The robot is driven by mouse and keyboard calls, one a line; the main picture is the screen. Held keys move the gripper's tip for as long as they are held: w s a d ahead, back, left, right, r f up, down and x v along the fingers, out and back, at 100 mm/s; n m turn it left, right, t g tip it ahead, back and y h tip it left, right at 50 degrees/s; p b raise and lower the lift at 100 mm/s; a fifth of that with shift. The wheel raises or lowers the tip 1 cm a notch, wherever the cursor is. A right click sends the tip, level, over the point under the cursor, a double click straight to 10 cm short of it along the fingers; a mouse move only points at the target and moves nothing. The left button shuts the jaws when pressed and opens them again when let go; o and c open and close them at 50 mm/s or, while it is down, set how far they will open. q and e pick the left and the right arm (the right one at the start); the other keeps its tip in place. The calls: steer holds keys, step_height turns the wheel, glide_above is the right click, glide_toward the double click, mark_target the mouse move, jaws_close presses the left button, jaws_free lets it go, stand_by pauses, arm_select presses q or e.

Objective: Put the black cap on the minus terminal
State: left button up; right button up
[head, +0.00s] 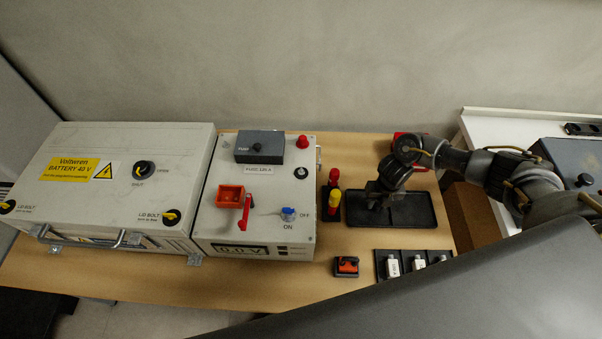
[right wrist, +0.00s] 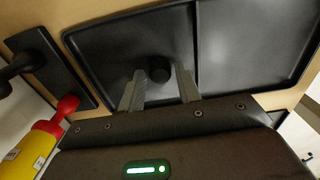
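The black cap (right wrist: 158,68) is a small round piece in the left compartment of a black two-part tray, seen in the right wrist view. My right gripper (right wrist: 160,86) points down over that compartment. Its two fingers are apart, with the cap between and just beyond their tips and a gap on both sides. In the head view my right gripper (head: 376,201) is over the tray (head: 420,222) and hides the cap. I cannot make out the minus terminal. The white battery box (head: 105,215) has its lid shut. My left gripper is not in view.
A white control box (head: 240,215) with a red lever stands beside the battery box. In front are a small orange-black block (head: 346,266) and a black holder (head: 381,270) with white parts. A red item (head: 398,141) is partly behind my arm.

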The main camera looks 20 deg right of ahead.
steer(key=c, duration=0.5)
steer(key=shift+c, duration=0.2)
steer(key=shift+r, duration=0.15)
step_height(320, 180, up, 5)
steer(key=p, duration=0.4)
steer(key=shift+p, duration=0.3)
